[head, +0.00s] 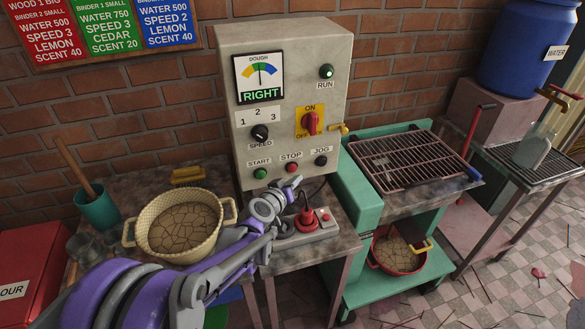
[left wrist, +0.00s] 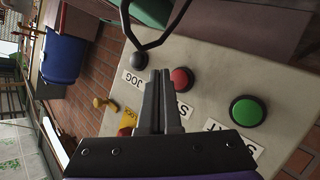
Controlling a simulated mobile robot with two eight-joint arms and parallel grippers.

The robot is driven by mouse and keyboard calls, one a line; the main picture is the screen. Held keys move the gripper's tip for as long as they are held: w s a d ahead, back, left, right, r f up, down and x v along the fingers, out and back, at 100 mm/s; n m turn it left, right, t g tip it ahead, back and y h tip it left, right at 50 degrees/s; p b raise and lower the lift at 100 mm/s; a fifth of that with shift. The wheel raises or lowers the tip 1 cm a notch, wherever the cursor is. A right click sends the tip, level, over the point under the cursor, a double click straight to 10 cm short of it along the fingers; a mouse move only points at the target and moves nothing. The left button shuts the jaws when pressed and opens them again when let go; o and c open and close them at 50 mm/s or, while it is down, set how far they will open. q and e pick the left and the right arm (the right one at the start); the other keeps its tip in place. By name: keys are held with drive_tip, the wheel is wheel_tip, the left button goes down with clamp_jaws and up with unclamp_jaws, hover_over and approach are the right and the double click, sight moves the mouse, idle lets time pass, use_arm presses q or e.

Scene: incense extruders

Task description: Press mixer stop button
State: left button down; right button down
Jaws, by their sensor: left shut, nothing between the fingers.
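The red stop button (head: 292,167) sits on the grey control panel (head: 228,100), between the green start button (head: 261,173) and the dark jog button (head: 320,161). In the left wrist view the stop button (left wrist: 181,79) shows just right of my fingertips, with start (left wrist: 247,112) further right and jog (left wrist: 138,60) to the left. My left gripper (head: 297,181) is shut and empty just below the stop button in the head view. In the left wrist view its fingers (left wrist: 160,73) lie side by side. I cannot tell whether they touch the panel. My right gripper is out of view.
A basket-like pot (head: 180,220) of dough stands left. A teal stand with a grill rack (head: 410,160) is right.

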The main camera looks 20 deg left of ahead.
sight(296, 169)
use_arm(q)
drive_tip(key=shift+w+a, duration=0.4)
drive_tip(key=shift+w, duration=0.25)
drive_tip(key=shift+w+a, duration=0.1)
idle(1.6)
drive_tip(key=shift+w+a+p, duration=0.15)
drive_tip(key=shift+w+p, duration=0.15)
drive_tip(key=shift+w+a, duration=0.3)
drive_tip(key=shift+w, duration=0.05)
idle(0.8)
drive_tip(key=shift+s+d, duration=0.1)
drive_tip(key=shift+s, duration=0.05)
drive_tip(key=shift+s+d, duration=0.45)
drive_tip(key=shift+s, duration=0.15)
drive_tip(key=shift+s+d, duration=0.7)
drive_tip(key=shift+s, duration=0.35)
drive_tip(key=shift+s+d, duration=0.7)
drive_tip(key=shift+s, duration=0.35)
